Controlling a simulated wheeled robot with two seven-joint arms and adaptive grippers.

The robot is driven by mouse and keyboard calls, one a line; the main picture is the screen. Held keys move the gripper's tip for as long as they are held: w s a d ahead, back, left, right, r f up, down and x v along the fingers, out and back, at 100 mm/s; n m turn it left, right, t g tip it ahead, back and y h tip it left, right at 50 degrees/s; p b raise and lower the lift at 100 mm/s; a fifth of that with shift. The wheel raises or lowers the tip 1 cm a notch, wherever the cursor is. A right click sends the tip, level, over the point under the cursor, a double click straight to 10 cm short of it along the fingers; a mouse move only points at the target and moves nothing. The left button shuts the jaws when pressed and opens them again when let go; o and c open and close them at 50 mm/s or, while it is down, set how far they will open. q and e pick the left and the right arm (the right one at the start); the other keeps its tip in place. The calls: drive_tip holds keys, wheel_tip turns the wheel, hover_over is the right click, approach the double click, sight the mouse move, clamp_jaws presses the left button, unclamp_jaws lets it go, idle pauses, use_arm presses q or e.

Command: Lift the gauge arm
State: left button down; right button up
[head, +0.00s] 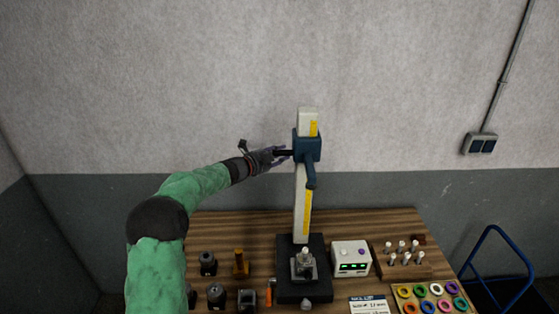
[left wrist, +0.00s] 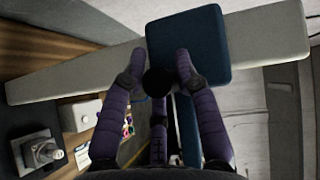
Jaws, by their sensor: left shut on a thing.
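The gauge arm is a dark blue block (head: 307,148) with a downward-pointing arm, high on a pale upright column (head: 301,206) with a yellow scale. The block also shows in the left wrist view (left wrist: 191,42). My left gripper (head: 285,154) reaches in from the left at the block's height. Its fingers (left wrist: 164,75) are shut around a dark round knob (left wrist: 158,82) on the block's side. Below the arm, a metal part (head: 304,262) sits on the black base (head: 316,292), well apart from the arm. My right gripper does not show.
A white box with green lights (head: 351,258) stands right of the base. A rack of pale pegs (head: 404,262) and a tray of coloured rings (head: 432,298) lie further right. Several dark parts and an orange-handled tool (head: 269,292) stand left. The wall is behind.

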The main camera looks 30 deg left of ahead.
use_arm(q)
wheel_tip(320, 180, up, 6)
drive_tip(key=p, duration=0.3)
drive_tip(key=shift+r+p, duration=0.25)
drive_tip(key=shift+p, duration=0.1)
drive_tip(key=shift+r, duration=0.2)
drive_tip(key=c, duration=1.2)
unclamp_jaws()
drive_tip(key=shift+w+a, duration=0.1)
drive_tip(key=shift+a, duration=0.05)
drive_tip(key=shift+s, duration=0.45)
drive_tip(key=v, duration=1.1)
drive_tip(key=shift+s+a+f, duration=0.1)
drive_tip(key=shift+a+f, duration=0.05)
drive_tip(key=shift+f, duration=0.05)
drive_tip(key=shift+f, duration=0.1)
